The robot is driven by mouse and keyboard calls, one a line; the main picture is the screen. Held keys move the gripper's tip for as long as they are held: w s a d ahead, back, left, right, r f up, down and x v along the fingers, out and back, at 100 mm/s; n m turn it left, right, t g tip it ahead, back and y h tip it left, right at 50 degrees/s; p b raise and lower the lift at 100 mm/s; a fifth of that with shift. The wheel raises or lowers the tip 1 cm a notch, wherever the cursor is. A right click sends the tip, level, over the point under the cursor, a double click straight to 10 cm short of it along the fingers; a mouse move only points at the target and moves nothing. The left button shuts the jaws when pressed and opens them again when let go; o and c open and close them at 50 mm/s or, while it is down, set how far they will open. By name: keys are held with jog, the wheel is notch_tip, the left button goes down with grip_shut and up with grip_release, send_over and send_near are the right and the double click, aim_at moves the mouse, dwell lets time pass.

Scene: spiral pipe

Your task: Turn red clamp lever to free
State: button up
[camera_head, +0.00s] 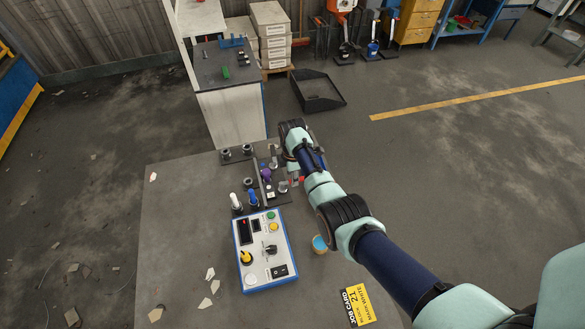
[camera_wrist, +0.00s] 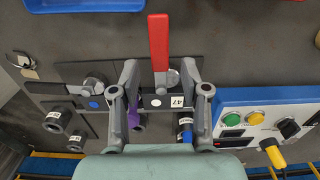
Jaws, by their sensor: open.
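The red clamp lever (camera_wrist: 158,42) shows in the wrist view, standing out straight toward the top of the picture from a grey pivot on the fixture plate. My gripper (camera_wrist: 161,68) is open, with one grey finger on each side of the lever's lower end. There are visible gaps between lever and fingers in the picture; I cannot tell the depth. In the head view my gripper (camera_head: 278,170) is over the fixture, and only a small red bit of the lever (camera_head: 301,180) shows beside it. My wrist hides part of the fixture.
A control box (camera_head: 262,250) with buttons and knobs stands on the grey table (camera_head: 180,220) near the fixture. A blue-topped cup (camera_head: 320,244) and a yellow job card (camera_head: 356,306) are at the right. Black cylindrical fittings (camera_wrist: 60,116) sit left of the lever in the wrist view.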

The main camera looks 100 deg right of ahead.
notch_tip(320, 180, up, 11)
jog(key=shift+f, duration=0.2)
dwell(0.5)
